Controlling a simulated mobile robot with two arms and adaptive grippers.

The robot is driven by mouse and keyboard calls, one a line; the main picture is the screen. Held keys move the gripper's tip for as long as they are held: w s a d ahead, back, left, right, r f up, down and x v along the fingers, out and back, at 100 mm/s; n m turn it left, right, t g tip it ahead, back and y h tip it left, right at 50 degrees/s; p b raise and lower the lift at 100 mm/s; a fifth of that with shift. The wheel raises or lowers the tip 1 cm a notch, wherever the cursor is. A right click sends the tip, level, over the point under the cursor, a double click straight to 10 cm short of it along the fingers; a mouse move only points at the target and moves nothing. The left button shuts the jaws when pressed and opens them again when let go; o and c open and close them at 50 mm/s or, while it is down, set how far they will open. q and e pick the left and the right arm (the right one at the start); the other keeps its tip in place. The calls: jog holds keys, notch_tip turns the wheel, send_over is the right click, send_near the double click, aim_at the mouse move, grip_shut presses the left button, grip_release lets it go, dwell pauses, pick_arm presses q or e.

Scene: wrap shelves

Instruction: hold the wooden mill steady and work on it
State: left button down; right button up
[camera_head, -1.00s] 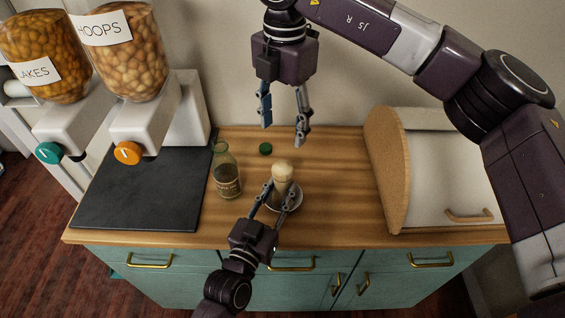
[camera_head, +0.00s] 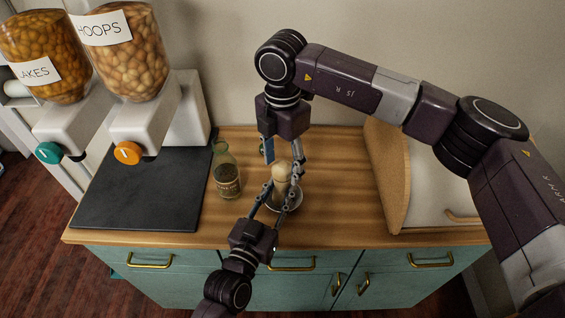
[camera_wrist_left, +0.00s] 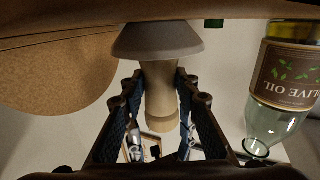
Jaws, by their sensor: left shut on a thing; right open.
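My left gripper (camera_head: 278,190) comes in from the front and is shut on the mill's body. My right gripper (camera_head: 283,163) points down from above. It is open, with its fingers on either side of the mill's head; I cannot tell whether they touch it.
A glass olive oil bottle (camera_head: 227,173) stands close to the left of the mill. A dark slab (camera_head: 140,195) lies under the cereal dispensers (camera_head: 150,118) at left. A bread box (camera_head: 392,175) stands at right. The counter (camera_head: 340,190) between is clear.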

jog(key=shift+f, duration=0.1)
jog(key=shift+c, duration=0.5)
jog(key=c, duration=1.1)
jog(key=shift+o, duration=0.2)
